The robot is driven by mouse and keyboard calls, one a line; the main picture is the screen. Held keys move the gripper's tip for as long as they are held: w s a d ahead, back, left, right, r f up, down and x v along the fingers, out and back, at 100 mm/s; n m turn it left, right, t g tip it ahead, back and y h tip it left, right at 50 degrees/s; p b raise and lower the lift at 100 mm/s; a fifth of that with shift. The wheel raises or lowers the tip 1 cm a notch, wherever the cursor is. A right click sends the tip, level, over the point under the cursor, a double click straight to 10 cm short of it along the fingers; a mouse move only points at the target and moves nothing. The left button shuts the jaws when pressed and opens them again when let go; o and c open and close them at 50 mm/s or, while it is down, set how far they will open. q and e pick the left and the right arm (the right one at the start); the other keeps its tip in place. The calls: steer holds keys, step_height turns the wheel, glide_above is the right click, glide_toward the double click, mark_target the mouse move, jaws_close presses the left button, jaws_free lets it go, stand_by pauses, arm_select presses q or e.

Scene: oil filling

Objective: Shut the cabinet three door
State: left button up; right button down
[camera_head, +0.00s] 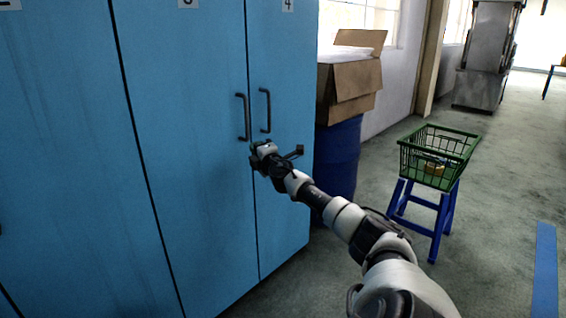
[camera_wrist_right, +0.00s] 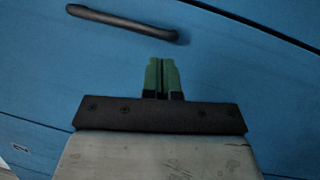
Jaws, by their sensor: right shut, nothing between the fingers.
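The cabinet three door (camera_head: 185,140) is the tall blue panel under the label 3 in the head view. It looks flush with the door beside it, with only a thin dark seam between them. Its dark handle (camera_head: 243,117) is near its right edge. My right gripper (camera_head: 257,152) is at the door just below the handle, by the seam; whether it touches cannot be told. In the right wrist view the gripper's green fingers (camera_wrist_right: 162,64) are together and empty, facing the blue surface, with a dark handle (camera_wrist_right: 124,23) at upper left. My left gripper is not in view.
The cabinet four door (camera_head: 287,190) with its own handle (camera_head: 266,110) is at the right. Beyond it a blue barrel (camera_head: 338,155) carries a cardboard box (camera_head: 350,80). A green basket (camera_head: 437,155) sits on a blue stool (camera_head: 442,212). Grey floor is open around the stool.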

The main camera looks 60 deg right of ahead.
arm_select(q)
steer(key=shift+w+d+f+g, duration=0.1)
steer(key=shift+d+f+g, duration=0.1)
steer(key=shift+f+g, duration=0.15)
arm_select(e)
steer(key=s+f, duration=0.2)
steer(key=s, duration=0.6)
steer(key=shift+s+d+f, duration=0.15)
steer(key=shift+s+d, duration=0.05)
steer(key=shift+d, duration=0.2)
